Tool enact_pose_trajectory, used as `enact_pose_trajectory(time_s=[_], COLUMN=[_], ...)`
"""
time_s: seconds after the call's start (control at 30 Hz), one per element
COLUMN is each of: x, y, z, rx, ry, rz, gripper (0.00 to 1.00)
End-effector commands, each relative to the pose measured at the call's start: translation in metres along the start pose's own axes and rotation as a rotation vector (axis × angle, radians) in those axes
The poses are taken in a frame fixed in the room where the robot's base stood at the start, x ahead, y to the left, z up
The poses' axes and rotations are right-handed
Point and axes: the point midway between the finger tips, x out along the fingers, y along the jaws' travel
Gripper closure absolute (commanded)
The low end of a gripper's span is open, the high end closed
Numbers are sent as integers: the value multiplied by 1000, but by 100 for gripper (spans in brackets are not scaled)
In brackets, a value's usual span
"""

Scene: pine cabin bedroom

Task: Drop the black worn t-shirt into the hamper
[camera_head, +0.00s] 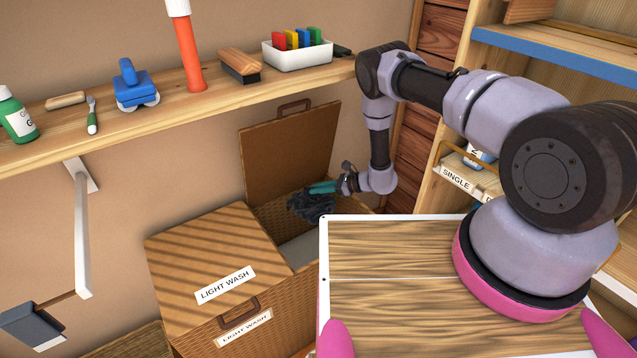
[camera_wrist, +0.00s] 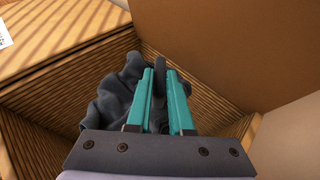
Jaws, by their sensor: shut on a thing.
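The black t-shirt (camera_head: 309,206) is a crumpled dark bundle hanging from my gripper (camera_head: 325,188). In the wrist view the shirt (camera_wrist: 112,103) shows between and to the left of the teal fingers of my gripper (camera_wrist: 160,72), which are shut on it. The hamper is a wicker box with two compartments. Its right compartment (camera_head: 265,216) is open with its lid (camera_head: 290,150) raised at the back, and the shirt hangs over that opening. The left lid (camera_head: 205,262) is closed and labelled "LIGHT WASH". The label of the open side is not visible.
A wooden shelf (camera_head: 170,112) above the hamper carries a white tray of coloured clips (camera_head: 298,55), a brush (camera_head: 240,66), a blue-handled tool (camera_head: 135,85) and an orange tube (camera_head: 188,50). A shelf unit (camera_head: 540,60) stands at the right. My own tray top is in front.

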Motion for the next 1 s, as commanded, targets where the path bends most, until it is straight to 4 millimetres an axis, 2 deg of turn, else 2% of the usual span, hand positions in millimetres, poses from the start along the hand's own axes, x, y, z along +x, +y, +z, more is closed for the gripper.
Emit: enact_pose_trajectory(time_s=[0.13, 0.43, 0.47, 0.5, 0.53, 0.87, 1.0], x=[3, 4, 4, 4, 4, 3, -2], y=[0, 0, 0, 0, 0, 0, -2], z=[-7, -8, -8, -8, -8, -7, 6], rx=[-1, 0, 0, 0, 0, 0, 0], ry=[0, -1, -1, -1, -1, 0, -2], rz=[0, 0, 0, 0, 0, 0, -3], gripper=[100, 100, 69, 54, 45, 45, 45])
